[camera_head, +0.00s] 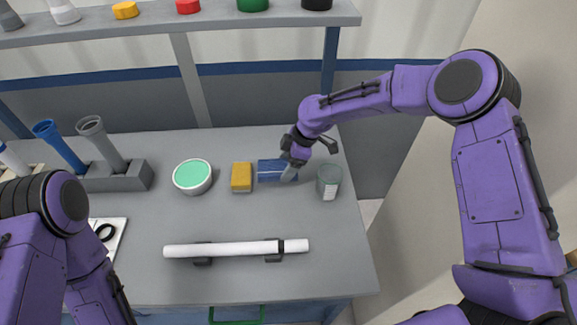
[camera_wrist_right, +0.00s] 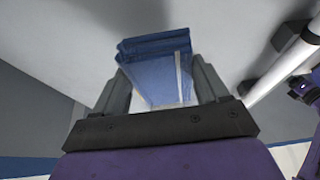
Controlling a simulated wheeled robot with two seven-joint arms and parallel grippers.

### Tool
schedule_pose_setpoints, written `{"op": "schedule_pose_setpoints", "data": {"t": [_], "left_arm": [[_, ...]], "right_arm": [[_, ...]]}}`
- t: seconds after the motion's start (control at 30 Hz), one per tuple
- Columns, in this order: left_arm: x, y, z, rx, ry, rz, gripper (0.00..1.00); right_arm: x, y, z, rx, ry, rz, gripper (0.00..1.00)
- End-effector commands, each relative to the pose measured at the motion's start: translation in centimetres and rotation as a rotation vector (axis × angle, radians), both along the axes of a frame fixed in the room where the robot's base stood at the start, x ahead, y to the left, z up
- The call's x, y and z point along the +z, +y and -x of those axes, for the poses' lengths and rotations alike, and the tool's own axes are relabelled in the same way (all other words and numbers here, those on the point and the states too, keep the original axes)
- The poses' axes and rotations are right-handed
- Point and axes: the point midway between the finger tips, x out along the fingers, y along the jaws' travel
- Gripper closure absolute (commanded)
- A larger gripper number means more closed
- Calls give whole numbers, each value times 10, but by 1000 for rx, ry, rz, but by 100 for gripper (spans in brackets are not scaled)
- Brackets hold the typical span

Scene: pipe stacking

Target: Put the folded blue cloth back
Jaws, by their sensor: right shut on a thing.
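The folded blue cloth (camera_head: 268,171) is at the back middle of the grey table, just right of a yellow sponge-like block (camera_head: 241,177). My right gripper (camera_head: 290,170) reaches down over the cloth's right part and is shut on it. In the right wrist view the cloth (camera_wrist_right: 155,62) lies between the two fingers of the gripper (camera_wrist_right: 166,88), its layered edge facing away. I cannot tell whether the cloth touches the table. Of my left arm only links show at the lower left; the left gripper is out of view.
A round tub with a green top (camera_head: 192,176) is left of the yellow block. A white pipe (camera_head: 225,249) rests on holders in front. A grey rack (camera_head: 118,178) holds pipes at left. A shelf (camera_head: 160,22) spans the back.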

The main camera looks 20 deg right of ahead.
Motion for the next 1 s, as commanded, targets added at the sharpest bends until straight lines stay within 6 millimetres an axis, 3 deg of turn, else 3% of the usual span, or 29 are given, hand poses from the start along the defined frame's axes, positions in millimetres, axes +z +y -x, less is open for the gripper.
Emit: {"op": "schedule_pose_setpoints", "data": {"t": [0.2, 0.4, 0.73, 0.77, 0.83, 1.0], "left_arm": [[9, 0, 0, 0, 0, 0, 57], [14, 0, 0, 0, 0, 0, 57], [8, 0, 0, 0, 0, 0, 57], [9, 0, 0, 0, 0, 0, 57], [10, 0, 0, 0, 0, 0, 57], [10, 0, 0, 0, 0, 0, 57]], "right_arm": [[-24, -9, -19, -1, -1, 0, 51], [-54, -9, -19, -1, -1, -1, 51], [-60, -9, -19, -1, -2, -1, 51], [-59, -9, -19, -1, -2, -1, 23], [-58, -9, -19, -1, -2, -1, 1], [-58, -9, -19, -1, -2, -1, 1]]}}
